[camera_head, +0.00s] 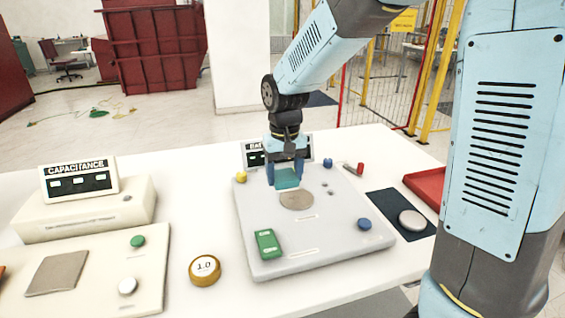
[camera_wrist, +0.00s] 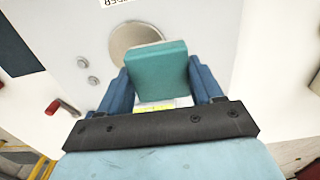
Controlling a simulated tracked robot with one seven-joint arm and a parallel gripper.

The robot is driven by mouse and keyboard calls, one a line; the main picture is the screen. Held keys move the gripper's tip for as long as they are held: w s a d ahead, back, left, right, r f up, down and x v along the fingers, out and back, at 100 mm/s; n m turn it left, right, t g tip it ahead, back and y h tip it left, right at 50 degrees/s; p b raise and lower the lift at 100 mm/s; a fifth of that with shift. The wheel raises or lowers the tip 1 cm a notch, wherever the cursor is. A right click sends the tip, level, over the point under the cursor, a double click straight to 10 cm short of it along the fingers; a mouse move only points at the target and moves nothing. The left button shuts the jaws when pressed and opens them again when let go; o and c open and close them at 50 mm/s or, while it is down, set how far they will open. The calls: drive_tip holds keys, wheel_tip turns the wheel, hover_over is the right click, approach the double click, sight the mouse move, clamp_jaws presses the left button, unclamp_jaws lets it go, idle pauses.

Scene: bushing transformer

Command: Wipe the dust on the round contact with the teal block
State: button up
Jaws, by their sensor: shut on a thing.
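The round contact (camera_head: 297,200) is a beige-grey disc on the light grey panel (camera_head: 330,240). In the wrist view the round contact (camera_wrist: 133,38) shows just beyond the block, which covers its lower part. My gripper (camera_head: 286,178) points down behind the contact, with its blue fingers shut on the teal block (camera_head: 287,180). In the wrist view the teal block (camera_wrist: 158,70) sits between both fingers. Whether the block touches the panel or the contact cannot be told. Dust on the contact cannot be made out clearly.
On the panel stand a green block (camera_head: 268,244), a blue knob (camera_head: 365,224) and a yellow knob (camera_head: 241,177). A dark mat (camera_head: 388,203) with a silver disc (camera_head: 412,220) lies right. A capacitance display (camera_head: 80,181) and a gold round weight (camera_head: 205,270) are left.

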drive_tip(key=shift+r, duration=1.6)
drive_tip(key=shift+d, duration=0.1)
